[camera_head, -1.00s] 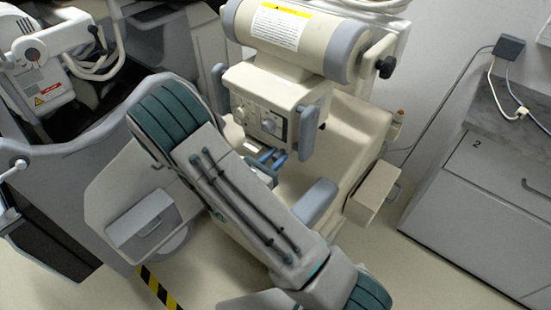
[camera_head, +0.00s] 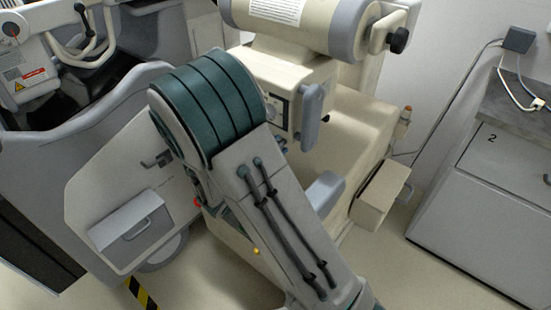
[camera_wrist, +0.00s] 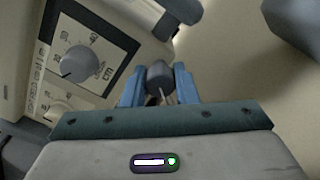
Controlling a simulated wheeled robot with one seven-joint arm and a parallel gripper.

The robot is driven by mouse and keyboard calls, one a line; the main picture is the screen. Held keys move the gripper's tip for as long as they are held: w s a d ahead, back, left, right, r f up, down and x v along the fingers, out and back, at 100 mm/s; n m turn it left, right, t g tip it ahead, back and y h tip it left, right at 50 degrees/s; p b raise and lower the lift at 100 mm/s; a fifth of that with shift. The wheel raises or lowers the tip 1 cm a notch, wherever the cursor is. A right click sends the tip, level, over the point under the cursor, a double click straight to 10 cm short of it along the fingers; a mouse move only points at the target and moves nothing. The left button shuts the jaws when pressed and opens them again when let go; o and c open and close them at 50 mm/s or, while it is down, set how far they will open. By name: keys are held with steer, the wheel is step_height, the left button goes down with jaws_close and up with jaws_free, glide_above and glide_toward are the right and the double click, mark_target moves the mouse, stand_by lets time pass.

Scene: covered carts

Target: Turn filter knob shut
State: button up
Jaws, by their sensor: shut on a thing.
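In the wrist view my gripper (camera_wrist: 159,88) has its two blue fingers on either side of a small dark grey knob (camera_wrist: 158,74), and it is shut on it. This appears to be the filter knob, though no label on it is readable. It sits beside the beige collimator housing's (camera_wrist: 150,12) control panel. A larger round grey dial (camera_wrist: 80,65) marked cm is on that panel, to the left of my fingers and apart from them. In the head view my arm hides the gripper and the held knob.
In the head view the beige tube (camera_head: 300,22) lies above the housing, with a grey handle (camera_head: 311,112) at the housing's right side. A beige box (camera_head: 378,197) juts out at the right. A grey cabinet (camera_head: 480,210) stands further right, with clear floor between.

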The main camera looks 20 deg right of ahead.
steer(key=m+b, duration=0.2)
steer(key=b, duration=0.1)
steer(key=m+b, duration=0.1)
steer(key=b, duration=0.1)
steer(key=shift+f+m, duration=0.25)
steer(key=shift+m, duration=0.15)
steer(key=shift+r+m+b, duration=0.15)
steer(key=shift+m+b, duration=0.45)
steer(key=shift+b, duration=0.3)
steer(key=shift+r, duration=0.1)
steer(key=o, duration=1)
steer(key=v, duration=1.4)
steer(key=shift+d+p, duration=0.1)
steer(key=shift+p, duration=0.2)
